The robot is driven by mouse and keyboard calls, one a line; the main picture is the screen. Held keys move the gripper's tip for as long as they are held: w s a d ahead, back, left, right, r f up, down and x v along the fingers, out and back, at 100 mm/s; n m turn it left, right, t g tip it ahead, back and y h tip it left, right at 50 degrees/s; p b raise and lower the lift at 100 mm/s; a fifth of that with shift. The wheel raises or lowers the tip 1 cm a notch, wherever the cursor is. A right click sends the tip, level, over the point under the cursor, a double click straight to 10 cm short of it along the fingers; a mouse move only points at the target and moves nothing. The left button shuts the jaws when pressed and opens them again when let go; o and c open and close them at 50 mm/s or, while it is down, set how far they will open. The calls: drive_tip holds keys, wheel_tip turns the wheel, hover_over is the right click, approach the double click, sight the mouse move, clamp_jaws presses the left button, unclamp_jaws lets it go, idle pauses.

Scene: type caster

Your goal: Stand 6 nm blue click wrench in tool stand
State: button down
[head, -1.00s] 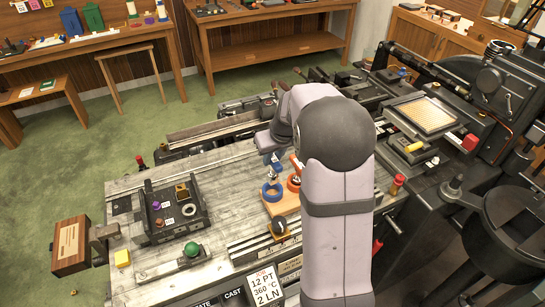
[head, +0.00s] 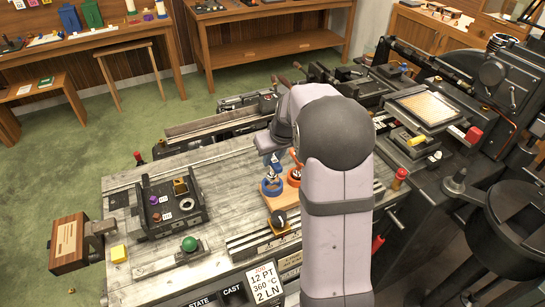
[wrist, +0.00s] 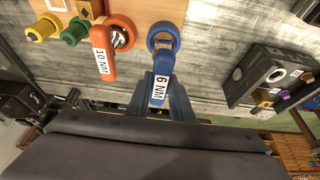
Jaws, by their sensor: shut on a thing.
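The blue click wrench (wrist: 162,62), labelled 6 NM, has a blue ring at its far end. My gripper (wrist: 160,100) is shut on its labelled part. In the head view the blue ring (head: 271,188) shows at the left edge of a wooden board (head: 283,203), and my arm hides much of the grip. I cannot tell whether the ring touches the board. An orange wrench (wrist: 103,50), labelled 10 NM, is beside it on the board. A dark stand-like block (head: 170,218) with a round opening and small labels is to the left on the bench; it also shows in the wrist view (wrist: 250,85).
Green (wrist: 75,32) and yellow (wrist: 42,30) pieces are on the board. Purple and gold pieces occupy the dark block. Bare grey bench lies between block and board.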

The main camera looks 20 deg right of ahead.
drive_tip(key=shift+f+b, duration=1.3)
drive_tip(key=shift+f, duration=0.45)
drive_tip(key=shift+f, duration=0.25)
drive_tip(key=c, duration=1.5)
unclamp_jaws()
drive_tip(key=shift+b+v, duration=1.25)
drive_tip(key=shift+v, duration=2.4)
